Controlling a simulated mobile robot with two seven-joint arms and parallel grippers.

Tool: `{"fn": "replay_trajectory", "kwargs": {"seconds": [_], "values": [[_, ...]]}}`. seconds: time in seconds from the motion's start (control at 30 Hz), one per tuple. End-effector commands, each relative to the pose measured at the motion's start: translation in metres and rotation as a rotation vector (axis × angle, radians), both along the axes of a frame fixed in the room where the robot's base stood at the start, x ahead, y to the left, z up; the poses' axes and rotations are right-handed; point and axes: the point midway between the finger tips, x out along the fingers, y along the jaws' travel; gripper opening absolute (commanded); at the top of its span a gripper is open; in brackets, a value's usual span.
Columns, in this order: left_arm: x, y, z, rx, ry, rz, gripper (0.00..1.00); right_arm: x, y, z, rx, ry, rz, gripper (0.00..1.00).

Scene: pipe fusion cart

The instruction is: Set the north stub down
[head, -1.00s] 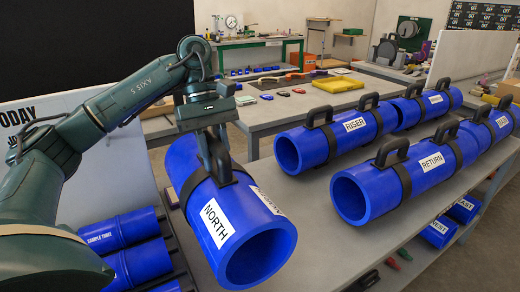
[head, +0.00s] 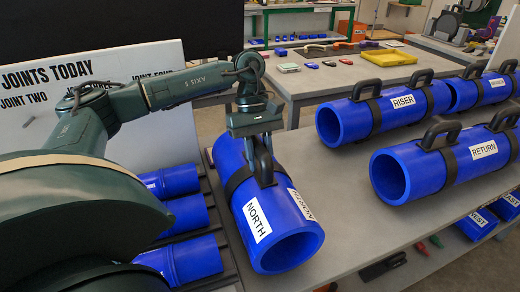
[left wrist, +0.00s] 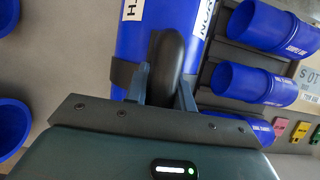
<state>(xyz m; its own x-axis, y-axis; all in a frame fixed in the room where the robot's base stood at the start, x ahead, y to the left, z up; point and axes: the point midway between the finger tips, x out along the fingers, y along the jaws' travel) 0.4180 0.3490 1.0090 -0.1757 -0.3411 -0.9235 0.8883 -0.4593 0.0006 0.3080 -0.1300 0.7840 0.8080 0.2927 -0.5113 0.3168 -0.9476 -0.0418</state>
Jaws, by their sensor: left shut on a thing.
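The north stub (head: 266,207) is a thick blue pipe piece with white NORTH labels, a black band and a black handle. It lies at or just above the grey table, beside the rack of sample tubes; I cannot tell whether it touches the surface. My left gripper (head: 262,150) is above it, shut on its black handle. In the left wrist view, the fingers (left wrist: 160,92) straddle the handle (left wrist: 168,62), and the blue stub (left wrist: 180,20) extends beyond. My right gripper is in neither view.
The riser stub (head: 385,108) and return stub (head: 440,160) lie on the table (head: 345,235) to the right. Blue sample tubes (head: 190,215) lie in a rack on the left, near a white sign board (head: 80,75). Bare table lies between the north stub and the return stub.

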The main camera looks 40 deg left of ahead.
Motion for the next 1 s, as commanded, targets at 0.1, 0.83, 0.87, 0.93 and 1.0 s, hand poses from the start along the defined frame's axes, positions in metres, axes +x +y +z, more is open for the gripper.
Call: {"fn": "replay_trajectory", "kwargs": {"seconds": [0.1,0.83,0.87,0.93,1.0], "values": [[0.001,0.000,0.002,-0.002,-0.005,0.000,0.00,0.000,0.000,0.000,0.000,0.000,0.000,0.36],[0.001,0.001,0.003,0.000,-0.001,0.000,0.47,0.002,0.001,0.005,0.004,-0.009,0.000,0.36],[0.001,0.002,0.006,0.000,-0.001,0.000,0.47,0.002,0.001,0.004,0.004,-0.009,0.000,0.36],[0.004,0.005,0.014,0.000,-0.003,0.002,0.47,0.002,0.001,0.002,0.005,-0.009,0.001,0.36],[0.006,0.010,0.027,0.000,-0.003,0.001,0.47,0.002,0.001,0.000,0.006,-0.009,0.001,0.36]]}}
